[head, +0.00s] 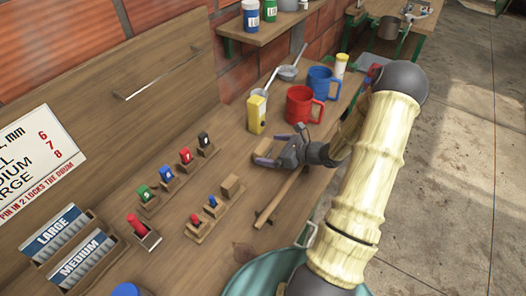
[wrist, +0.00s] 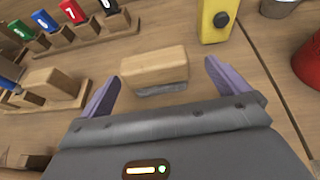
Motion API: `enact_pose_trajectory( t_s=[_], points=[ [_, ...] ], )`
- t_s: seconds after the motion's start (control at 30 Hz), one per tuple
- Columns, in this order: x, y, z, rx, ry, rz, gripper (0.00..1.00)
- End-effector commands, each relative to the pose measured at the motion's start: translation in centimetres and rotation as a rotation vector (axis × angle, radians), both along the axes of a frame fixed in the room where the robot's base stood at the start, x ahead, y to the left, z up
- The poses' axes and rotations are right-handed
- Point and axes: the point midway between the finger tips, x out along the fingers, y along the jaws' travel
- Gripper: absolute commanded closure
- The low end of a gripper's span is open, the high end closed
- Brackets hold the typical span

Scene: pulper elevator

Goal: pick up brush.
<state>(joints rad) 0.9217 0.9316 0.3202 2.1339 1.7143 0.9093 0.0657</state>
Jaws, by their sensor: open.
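The brush is probably the wooden block with a grey underside (wrist: 154,66), lying on the bench in the wrist view. In the head view its light wooden top (head: 263,149) shows just left of my gripper (head: 278,152), partly hidden by it. My gripper is open, and in the wrist view its two purple fingers (wrist: 160,82) stand apart on either side of the block's near edge. Gaps show between the block and both fingers. The gripper holds nothing.
A yellow device (head: 257,112) stands behind the brush. A red mug (head: 302,105) and a blue mug (head: 322,82) stand further back. Racks with coloured markers (head: 168,174) and a small wooden holder (head: 213,205) are to the left. A wooden stick (head: 279,198) lies near the bench's front edge.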

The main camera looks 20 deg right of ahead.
Motion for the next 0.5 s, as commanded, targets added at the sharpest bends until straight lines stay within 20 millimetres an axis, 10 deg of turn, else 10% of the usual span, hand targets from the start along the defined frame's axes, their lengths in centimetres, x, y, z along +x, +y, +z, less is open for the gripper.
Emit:
enact_pose_trajectory(
  t_s=[0.5],
  points=[
    [3.4, 3.4, -2.0, 0.000, 0.000, 0.001, 0.00]
  ],
)
